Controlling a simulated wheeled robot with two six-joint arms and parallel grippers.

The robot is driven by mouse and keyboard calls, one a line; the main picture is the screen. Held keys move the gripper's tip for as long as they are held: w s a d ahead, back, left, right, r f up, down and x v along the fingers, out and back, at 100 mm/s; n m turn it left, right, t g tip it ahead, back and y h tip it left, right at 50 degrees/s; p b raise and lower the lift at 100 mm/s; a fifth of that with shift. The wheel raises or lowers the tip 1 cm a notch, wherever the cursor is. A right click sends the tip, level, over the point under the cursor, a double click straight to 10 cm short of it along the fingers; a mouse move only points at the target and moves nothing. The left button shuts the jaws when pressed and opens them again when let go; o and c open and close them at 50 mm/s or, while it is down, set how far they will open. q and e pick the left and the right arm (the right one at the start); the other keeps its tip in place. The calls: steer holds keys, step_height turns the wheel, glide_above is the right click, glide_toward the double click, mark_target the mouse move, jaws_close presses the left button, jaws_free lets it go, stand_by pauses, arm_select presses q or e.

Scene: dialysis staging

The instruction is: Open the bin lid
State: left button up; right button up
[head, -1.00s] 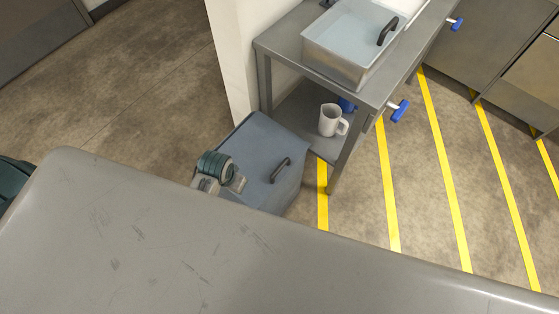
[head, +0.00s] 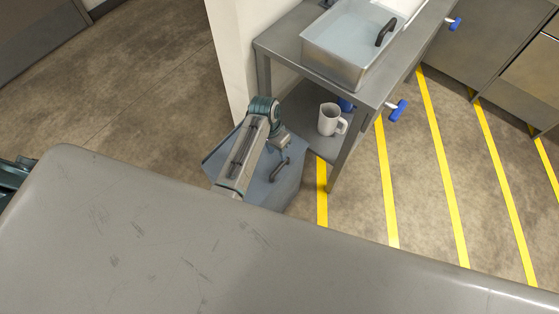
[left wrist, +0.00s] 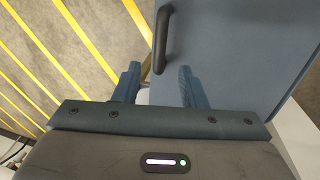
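The bin (head: 292,184) is a blue-grey box on the floor beside the metal stand. Its lid (left wrist: 240,50) looks closed, and part of it is hidden behind my left arm in the head view. A dark bar handle (head: 280,169) is on the lid; it also shows in the left wrist view (left wrist: 161,35). My left gripper (left wrist: 159,67) is open and empty. Its two blue fingers point toward the near end of the handle, which lies between their lines. I cannot tell whether they touch it. My right gripper is not in view.
A metal stand (head: 268,45) is right behind the bin, with a white jug (head: 330,120) on its lower shelf and a clear-lidded metal container (head: 345,45) on top. A grey surface (head: 130,235) fills the foreground. Yellow-striped floor lies open to the right.

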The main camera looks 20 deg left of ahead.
mark_target(280, 165)
arm_select(q)
steer(key=f, duration=0.4)
steer(key=d+f, duration=0.1)
steer(key=f, duration=0.1)
steer(key=shift+s+d+f, duration=0.1)
steer(key=shift+s+f, duration=0.1)
steer(key=shift+f, duration=0.15)
jaws_close()
